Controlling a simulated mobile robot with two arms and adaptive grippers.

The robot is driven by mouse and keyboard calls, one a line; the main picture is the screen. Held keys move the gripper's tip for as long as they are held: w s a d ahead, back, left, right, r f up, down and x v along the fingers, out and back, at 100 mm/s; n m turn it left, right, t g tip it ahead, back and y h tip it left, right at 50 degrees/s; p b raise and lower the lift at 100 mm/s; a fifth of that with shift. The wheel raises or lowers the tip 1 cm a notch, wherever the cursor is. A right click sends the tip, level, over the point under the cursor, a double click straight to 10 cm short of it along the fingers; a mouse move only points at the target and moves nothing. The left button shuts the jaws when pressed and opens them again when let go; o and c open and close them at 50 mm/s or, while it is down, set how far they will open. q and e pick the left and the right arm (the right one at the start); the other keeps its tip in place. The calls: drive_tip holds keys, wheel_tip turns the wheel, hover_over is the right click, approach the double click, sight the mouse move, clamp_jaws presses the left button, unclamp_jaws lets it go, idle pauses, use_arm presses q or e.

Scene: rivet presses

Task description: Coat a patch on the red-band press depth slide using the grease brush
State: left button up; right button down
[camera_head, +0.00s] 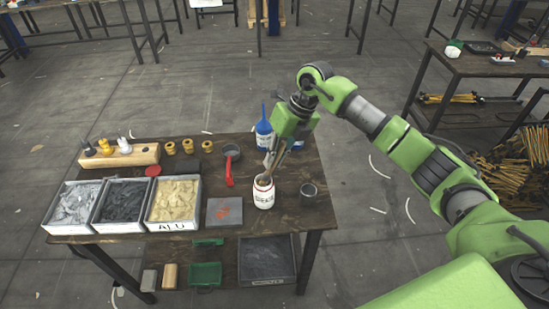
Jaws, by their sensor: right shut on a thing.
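My right gripper (281,142) reaches over the workbench and is shut on the grease brush (269,170), a thin brown-handled tool that slants down. The brush's lower end is in or at the mouth of a white jar (264,194) with a red and dark label, so its bristles are hidden. The jar stands upright near the bench's right front. I cannot make out a red-band press or its depth slide in this view. My left gripper is not in view.
Another table (473,65) stands at upper right. Open floor lies between.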

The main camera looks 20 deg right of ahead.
drive_tip(key=shift+r+p, duration=1.75)
drive_tip(key=shift+r, duration=1.45)
